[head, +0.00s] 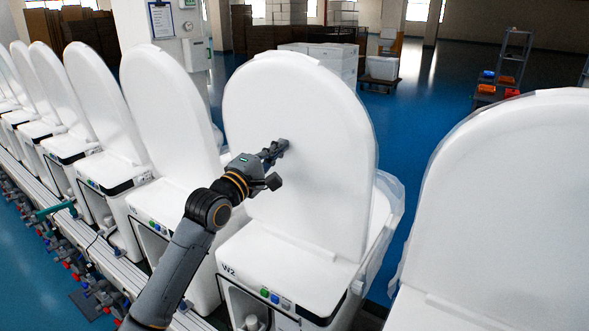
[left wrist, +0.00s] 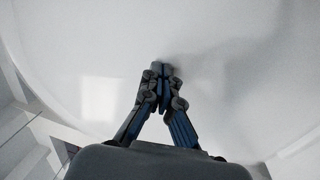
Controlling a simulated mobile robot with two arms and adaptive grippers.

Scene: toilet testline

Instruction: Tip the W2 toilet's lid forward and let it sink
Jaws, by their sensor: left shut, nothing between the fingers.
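The W2 toilet's lid (head: 305,105) stands upright in the middle of the head view, large, white and rounded at the top. The W2 toilet's base (head: 290,262) is below it, with the label W2 and small coloured buttons on its front. My left gripper (head: 283,147) is shut and empty, in front of the lid's broad face near its middle. In the left wrist view the shut fingertips (left wrist: 161,70) are at or very near the white lid surface (left wrist: 220,60); I cannot tell whether they touch. My right gripper is not in view.
A row of similar toilets with upright lids (head: 165,105) runs to the left. Another upright lid (head: 520,190) is close on the right. Pipes and fittings line the rail at lower left. Blue floor (head: 430,130) is open behind, with a shelf rack (head: 513,60) farther back.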

